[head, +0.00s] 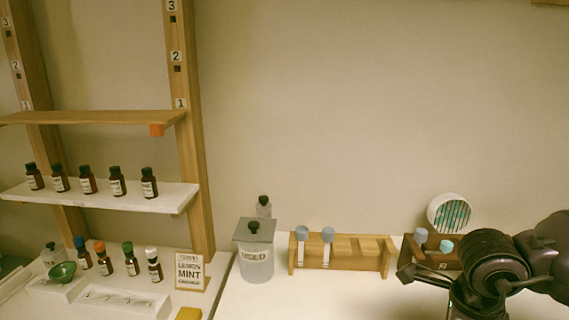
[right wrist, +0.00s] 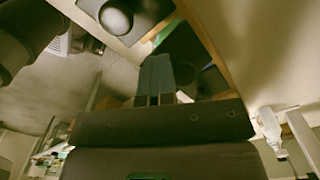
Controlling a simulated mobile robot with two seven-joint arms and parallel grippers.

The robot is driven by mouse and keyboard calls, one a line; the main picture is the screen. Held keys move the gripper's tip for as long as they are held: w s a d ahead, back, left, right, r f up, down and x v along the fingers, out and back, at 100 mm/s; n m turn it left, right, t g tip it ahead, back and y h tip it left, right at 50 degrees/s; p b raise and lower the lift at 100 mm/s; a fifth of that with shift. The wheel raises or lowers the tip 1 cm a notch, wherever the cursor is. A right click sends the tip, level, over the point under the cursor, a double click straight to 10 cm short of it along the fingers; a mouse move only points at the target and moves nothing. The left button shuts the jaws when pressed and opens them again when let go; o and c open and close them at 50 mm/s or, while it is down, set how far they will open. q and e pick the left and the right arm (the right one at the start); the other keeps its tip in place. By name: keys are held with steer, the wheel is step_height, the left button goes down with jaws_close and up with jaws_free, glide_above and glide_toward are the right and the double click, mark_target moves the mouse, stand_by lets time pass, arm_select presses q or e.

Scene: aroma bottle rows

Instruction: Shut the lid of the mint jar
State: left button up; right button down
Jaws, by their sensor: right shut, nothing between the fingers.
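A clear jar (head: 256,264) with a small label stands on the white counter left of the centre in the head view; the label is too small to read. Its grey square lid (head: 255,232) with a dark knob lies across the top; I cannot tell whether it is fully seated. My right gripper (head: 404,272) is at the right, well apart from the jar. In the right wrist view its fingers (right wrist: 155,90) are together and hold nothing. My left gripper is not in view.
A wooden rack (head: 342,252) with blue-capped tubes stands between the jar and my right arm. A clear bottle (head: 264,207) is behind the jar. A LEMON MINT sign (head: 190,271) and shelves of small bottles are left. The counter before the rack is clear.

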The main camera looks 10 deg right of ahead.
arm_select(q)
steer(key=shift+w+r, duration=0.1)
arm_select(e)
steer(key=shift+s+d, duration=0.2)
steer(key=shift+d, duration=0.1)
steer(key=shift+r, duration=0.1)
steer(key=shift+s+d+r+p, duration=0.2)
steer(key=shift+r+p, duration=0.25)
steer(key=shift+r, duration=0.15)
steer(key=shift+w+a+r+p, duration=0.15)
steer(key=shift+r+p, duration=0.15)
steer(key=shift+r, duration=0.3)
arm_select(q)
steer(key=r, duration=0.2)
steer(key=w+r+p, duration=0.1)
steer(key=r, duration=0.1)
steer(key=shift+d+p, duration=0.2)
steer(key=shift+p, duration=0.1)
arm_select(e)
step_height(320, 180, up, 4)
steer(key=shift+f, duration=0.25)
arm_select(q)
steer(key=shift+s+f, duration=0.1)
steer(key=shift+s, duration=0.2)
